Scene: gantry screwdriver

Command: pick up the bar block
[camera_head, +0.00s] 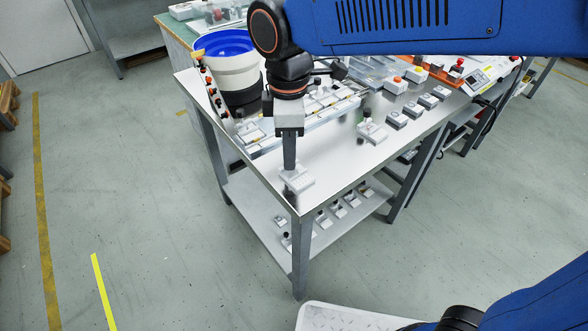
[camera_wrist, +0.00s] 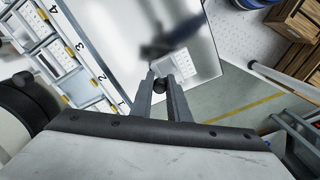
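A pale grey block (camera_head: 298,180) lies at the near corner of the steel table, right below my gripper (camera_head: 291,168); it looks like the bar block. In the wrist view the block (camera_wrist: 182,66) shows just beyond my fingertips (camera_wrist: 161,78). A dark round knob (camera_wrist: 160,86) sits between the two fingers and about fills the gap. I cannot tell whether the fingers press on it. The fingers point straight down in the head view and hide part of the block. The block looks level, and no clear gap shows under it.
A similar block with a dark knob (camera_head: 371,131) stands to the right on the table. A long numbered tray (camera_wrist: 88,58) lies alongside. A blue-and-white bowl feeder (camera_head: 232,68) stands at the left. Several small boxes (camera_head: 398,118) line the far right edge. The table's near corner is close.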

